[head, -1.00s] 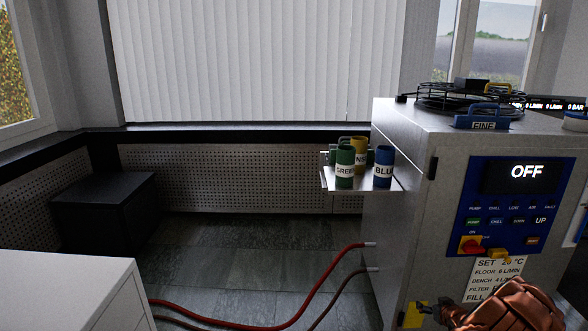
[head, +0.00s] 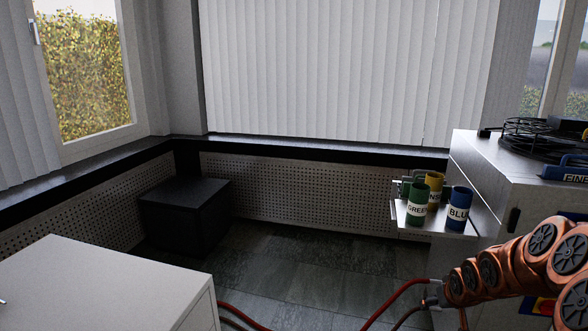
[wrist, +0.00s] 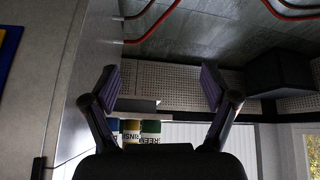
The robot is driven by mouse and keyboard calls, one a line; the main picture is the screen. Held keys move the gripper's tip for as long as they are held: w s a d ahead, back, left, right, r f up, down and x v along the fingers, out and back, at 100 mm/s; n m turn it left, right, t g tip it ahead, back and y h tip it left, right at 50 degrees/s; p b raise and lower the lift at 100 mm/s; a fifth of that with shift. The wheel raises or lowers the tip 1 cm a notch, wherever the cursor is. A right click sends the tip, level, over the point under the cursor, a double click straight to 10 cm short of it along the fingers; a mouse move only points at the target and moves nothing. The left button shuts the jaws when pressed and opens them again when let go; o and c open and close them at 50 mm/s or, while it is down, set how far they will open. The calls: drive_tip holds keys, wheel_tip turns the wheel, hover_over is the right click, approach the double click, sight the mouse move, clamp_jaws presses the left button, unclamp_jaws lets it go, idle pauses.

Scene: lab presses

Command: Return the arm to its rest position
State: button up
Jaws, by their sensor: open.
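My gripper (wrist: 158,90) shows in the wrist view with its two dark fingers spread wide and nothing between them. In the head view my copper-coloured arm reaches in from the right edge, in front of the grey machine (head: 485,195). The arm's far end is near the hoses, and the fingers cannot be made out there. The wrist picture looks upside down, with the floor at the top. The machine's side (wrist: 50,75) fills its left part.
A shelf (head: 440,229) on the machine's side holds a green cup (head: 417,206), a yellow cup (head: 435,182) and a blue cup (head: 458,210). Red hoses (head: 398,297) run over the floor. A black box (head: 187,215) and a white cabinet (head: 110,285) stand left. Floor between is open.

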drive_tip(key=s+a+r+g+p, duration=0.3)
drive_tip(key=s+a+r+p, duration=0.2)
drive_tip(key=s+a+r, duration=0.8)
drive_tip(key=s+a+r+g+p, duration=0.1)
drive_tip(key=s+a+r+p, duration=0.1)
drive_tip(key=s, duration=0.7)
drive_tip(key=s+a+r+g+p, duration=0.2)
drive_tip(key=s+a+r, duration=0.1)
drive_tip(key=s, duration=0.6)
drive_tip(key=s+a+r+g+y+p, duration=0.1)
drive_tip(key=s+a+r+g+p, duration=0.1)
drive_tip(key=s, duration=0.7)
drive_tip(key=shift+s+a+r+n, duration=0.3)
drive_tip(key=shift+s+a+r, duration=0.1)
drive_tip(key=shift+a+r, duration=0.5)
drive_tip(key=shift+c, duration=0.2)
